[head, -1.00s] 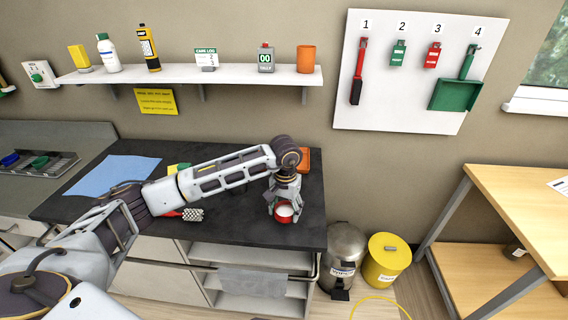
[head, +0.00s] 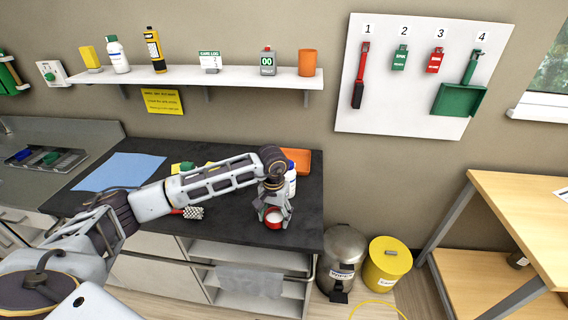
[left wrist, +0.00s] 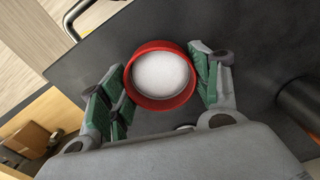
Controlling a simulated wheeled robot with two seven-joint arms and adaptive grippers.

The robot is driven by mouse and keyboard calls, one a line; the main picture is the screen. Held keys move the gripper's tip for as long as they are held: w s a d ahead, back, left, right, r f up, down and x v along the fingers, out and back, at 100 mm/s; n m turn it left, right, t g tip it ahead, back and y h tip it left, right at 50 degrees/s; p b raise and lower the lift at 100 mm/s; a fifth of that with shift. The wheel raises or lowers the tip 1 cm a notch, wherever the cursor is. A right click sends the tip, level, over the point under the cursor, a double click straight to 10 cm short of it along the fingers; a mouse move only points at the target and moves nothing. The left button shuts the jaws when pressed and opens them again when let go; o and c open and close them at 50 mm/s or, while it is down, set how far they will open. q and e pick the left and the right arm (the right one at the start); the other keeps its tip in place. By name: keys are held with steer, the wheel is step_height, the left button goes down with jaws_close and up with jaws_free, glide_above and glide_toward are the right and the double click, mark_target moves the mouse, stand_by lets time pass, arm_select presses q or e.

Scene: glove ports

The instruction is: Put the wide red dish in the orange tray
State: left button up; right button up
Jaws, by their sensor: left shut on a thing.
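The red dish (left wrist: 133,88), round with a white inside, is between the green-padded fingers of my left gripper (left wrist: 160,85), which are shut on its sides. In the head view the left gripper (head: 273,210) holds the dish (head: 273,217) over the front right part of the dark counter. I cannot tell how high it is above the surface. The orange tray (head: 299,158) lies at the back right of the counter, behind my gripper, partly hidden by my arm. My right gripper is not in view.
A white bottle (head: 291,179) stands close behind the gripper, before the tray. A checkered-handled red item (head: 193,212), a yellow-green item (head: 182,168) and a blue cloth (head: 119,171) lie left on the counter. A shelf (head: 215,77) runs above.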

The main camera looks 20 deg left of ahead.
arm_select(q)
steer(key=shift+n, duration=0.8)
steer(key=a, duration=0.5)
steer(key=s+a+p, duration=0.1)
steer(key=a, duration=0.2)
steer(key=shift+a+r, duration=0.1)
steer(key=shift+r, duration=0.1)
steer(key=a, duration=0.3)
steer(key=a+r+n+p, duration=0.1)
steer(key=a, duration=0.2)
steer(key=a+r+n, duration=0.1)
steer(key=a, duration=0.2)
steer(key=shift+s+a+r, duration=0.1)
steer(key=shift+s+r, duration=0.05)
steer(key=shift+r, duration=0.1)
steer(key=a+r+n, duration=0.6)
steer(key=a+n, duration=0.3)
steer(key=n, duration=0.5)
steer(key=a+r+n+p, duration=0.1)
steer(key=a+r+n, duration=0.6)
steer(key=n, duration=0.8)
steer(key=a, duration=0.2)
steer(key=shift+a, duration=0.3)
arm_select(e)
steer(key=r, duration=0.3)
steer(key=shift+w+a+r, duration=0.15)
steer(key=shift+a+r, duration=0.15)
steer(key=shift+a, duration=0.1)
